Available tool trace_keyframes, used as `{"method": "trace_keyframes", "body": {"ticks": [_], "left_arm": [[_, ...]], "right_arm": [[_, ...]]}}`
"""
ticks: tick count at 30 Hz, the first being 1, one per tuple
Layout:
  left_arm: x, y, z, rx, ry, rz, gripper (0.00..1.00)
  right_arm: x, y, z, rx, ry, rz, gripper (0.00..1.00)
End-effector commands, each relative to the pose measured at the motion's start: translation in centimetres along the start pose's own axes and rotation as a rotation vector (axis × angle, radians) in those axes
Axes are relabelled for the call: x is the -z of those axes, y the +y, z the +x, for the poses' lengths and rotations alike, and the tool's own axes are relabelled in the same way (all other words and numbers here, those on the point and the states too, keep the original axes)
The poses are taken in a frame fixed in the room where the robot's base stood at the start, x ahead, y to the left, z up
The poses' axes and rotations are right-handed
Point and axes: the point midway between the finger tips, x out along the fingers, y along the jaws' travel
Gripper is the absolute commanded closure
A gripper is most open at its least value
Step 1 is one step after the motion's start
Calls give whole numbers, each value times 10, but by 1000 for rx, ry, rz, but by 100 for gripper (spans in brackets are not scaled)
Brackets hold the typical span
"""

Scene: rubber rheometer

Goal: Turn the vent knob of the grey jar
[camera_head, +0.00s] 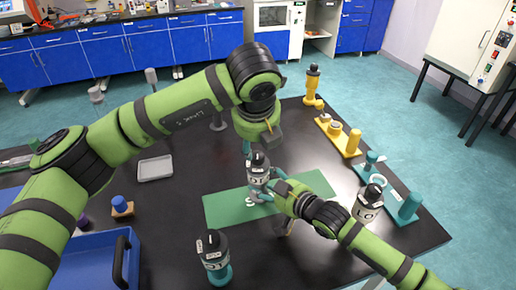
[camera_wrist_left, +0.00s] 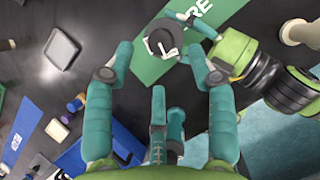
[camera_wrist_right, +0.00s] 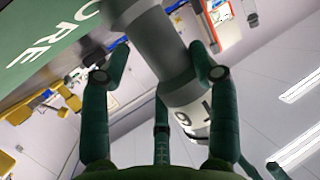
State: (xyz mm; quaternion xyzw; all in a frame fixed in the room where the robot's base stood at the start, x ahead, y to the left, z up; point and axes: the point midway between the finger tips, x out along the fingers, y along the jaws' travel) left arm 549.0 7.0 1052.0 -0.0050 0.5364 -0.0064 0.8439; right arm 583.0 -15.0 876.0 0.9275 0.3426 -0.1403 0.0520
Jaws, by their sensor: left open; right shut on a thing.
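The grey jar (camera_head: 258,172) stands upright over the green mat (camera_head: 225,207) in the head view, with a dark top and a white label. Its black vent knob (camera_wrist_left: 160,41) shows from above in the left wrist view. My right gripper (camera_head: 270,190) is shut on the jar from the side; the jar's grey body (camera_wrist_right: 165,55) fills the space between its fingers in the right wrist view. My left gripper (camera_wrist_left: 160,62) is open above the jar, pointing down, its two teal fingers on either side of the knob and apart from it. Its fingertips are partly hidden in the head view.
Similar jars stand at the front (camera_head: 214,262) and right (camera_head: 367,205). A yellow holder (camera_head: 340,135) and a teal holder (camera_head: 385,180) lie right. A grey tray (camera_head: 155,168) and a blue crate (camera_head: 90,262) are left. Black tabletop is free between tray and mat.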

Motion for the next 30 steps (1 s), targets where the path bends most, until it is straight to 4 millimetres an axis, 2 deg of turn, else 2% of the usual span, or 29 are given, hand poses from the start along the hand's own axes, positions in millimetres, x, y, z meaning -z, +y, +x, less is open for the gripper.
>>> {"method": "trace_keyframes", "body": {"ticks": [3, 9, 23, 24, 25, 26, 30], "left_arm": [[-1, 0, -25, 1, -3, 0, 44], [-1, 0, -50, 1, -3, -1, 44], [0, 0, -55, 0, 0, -1, 44], [0, 0, -55, 0, 0, -1, 44], [0, 0, -55, 0, 0, -1, 44], [0, 0, -55, 0, 0, -1, 44], [0, 0, -55, 0, 0, -1, 44]], "right_arm": [[1, 0, 0, 0, 2, 0, 78], [1, 0, 0, -1, 2, 0, 78], [1, 0, 0, -1, 2, 0, 78], [1, 0, 0, -1, 2, 0, 28], [1, 0, 0, -1, 2, 0, 16], [1, 0, 0, 0, 2, 0, 12], [1, 0, 0, -1, 2, 0, 12]]}}
